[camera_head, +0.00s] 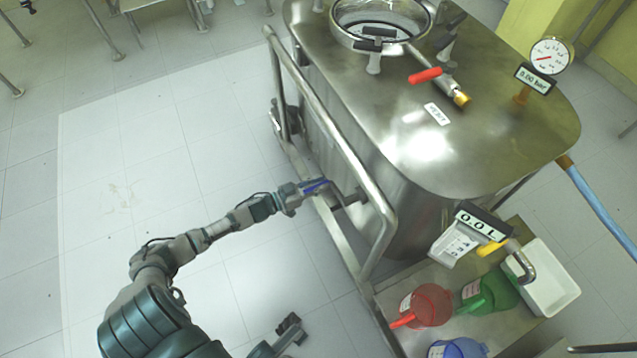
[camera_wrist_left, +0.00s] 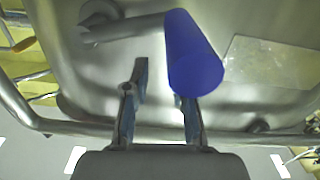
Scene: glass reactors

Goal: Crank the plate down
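A blue crank handle (camera_head: 315,185) is on the side of the steel reactor (camera_head: 480,150), at my left gripper (camera_head: 308,190). In the left wrist view, the blue handle (camera_wrist_left: 195,55) is large and points toward the camera. A grey crank arm (camera_wrist_left: 130,27) runs left from it to a round hub. My left gripper (camera_wrist_left: 160,90) is open, with its two fingers apart. The handle's near end overlaps the right fingertip; I cannot tell whether they touch. The gap between the fingers looks empty. I cannot make out which part is the plate.
A steel rail (camera_head: 335,135) runs along the reactor's side, close to my left forearm. The tiled floor (camera_head: 150,130) at left is clear.

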